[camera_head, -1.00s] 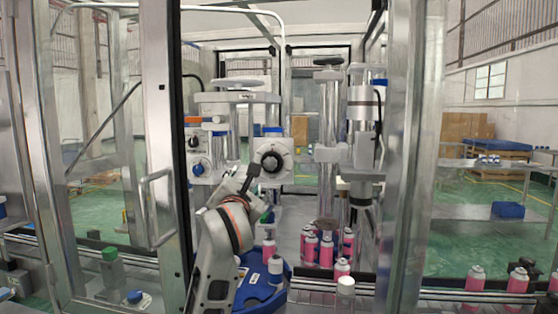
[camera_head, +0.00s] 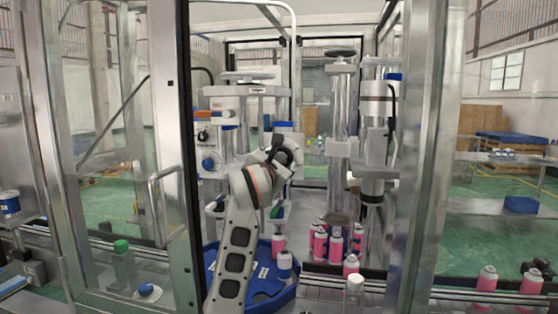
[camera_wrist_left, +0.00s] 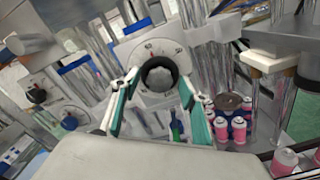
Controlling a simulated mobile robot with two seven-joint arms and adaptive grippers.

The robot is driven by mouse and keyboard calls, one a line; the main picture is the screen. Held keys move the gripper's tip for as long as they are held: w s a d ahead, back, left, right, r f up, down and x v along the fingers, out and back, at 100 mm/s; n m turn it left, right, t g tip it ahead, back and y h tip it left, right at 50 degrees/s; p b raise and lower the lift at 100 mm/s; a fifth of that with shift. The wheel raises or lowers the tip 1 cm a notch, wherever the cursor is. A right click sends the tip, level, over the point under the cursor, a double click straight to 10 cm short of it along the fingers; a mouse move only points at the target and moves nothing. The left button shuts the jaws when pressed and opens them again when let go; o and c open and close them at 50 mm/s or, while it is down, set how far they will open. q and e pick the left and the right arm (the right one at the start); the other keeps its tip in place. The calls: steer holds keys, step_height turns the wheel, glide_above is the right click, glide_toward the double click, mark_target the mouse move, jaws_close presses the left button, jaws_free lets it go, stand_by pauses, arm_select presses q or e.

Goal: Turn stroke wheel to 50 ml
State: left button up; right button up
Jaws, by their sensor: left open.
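The stroke wheel is a dark round knob (camera_wrist_left: 159,76) on a white scale plate (camera_wrist_left: 133,47) in the left wrist view. Small marks show above it; they look like 60 near the top and 50 to the right, but are blurred. My left gripper (camera_wrist_left: 158,92) is open, with one green-edged finger on each side of the knob. I cannot tell whether the fingers touch it. In the head view my left gripper (camera_head: 285,152) covers most of the knob and its plate. My right gripper is in neither view.
Another dark knob (camera_wrist_left: 37,95) sits on the panel to the left. Pink cans (camera_head: 336,246) stand below and right of my arm, near a blue turntable (camera_head: 262,290). The door frame (camera_head: 172,150) is close on the left. A metal column (camera_head: 341,130) stands to the right.

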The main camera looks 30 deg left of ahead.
arm_select(q)
steer(key=c, duration=1.1)
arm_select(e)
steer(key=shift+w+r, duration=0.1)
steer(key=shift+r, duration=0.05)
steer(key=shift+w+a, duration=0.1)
arm_select(q)
steer(key=shift+f+n+b, duration=0.1)
steer(key=shift+n+b, duration=0.3)
steer(key=shift+b, duration=0.1)
steer(key=shift+n+b, duration=0.85)
steer(key=shift+n, duration=0.05)
steer(key=shift+n+b, duration=0.5)
steer(key=shift+n, duration=0.1)
steer(key=shift+n+b, duration=0.7)
steer(key=shift+n, duration=0.4)
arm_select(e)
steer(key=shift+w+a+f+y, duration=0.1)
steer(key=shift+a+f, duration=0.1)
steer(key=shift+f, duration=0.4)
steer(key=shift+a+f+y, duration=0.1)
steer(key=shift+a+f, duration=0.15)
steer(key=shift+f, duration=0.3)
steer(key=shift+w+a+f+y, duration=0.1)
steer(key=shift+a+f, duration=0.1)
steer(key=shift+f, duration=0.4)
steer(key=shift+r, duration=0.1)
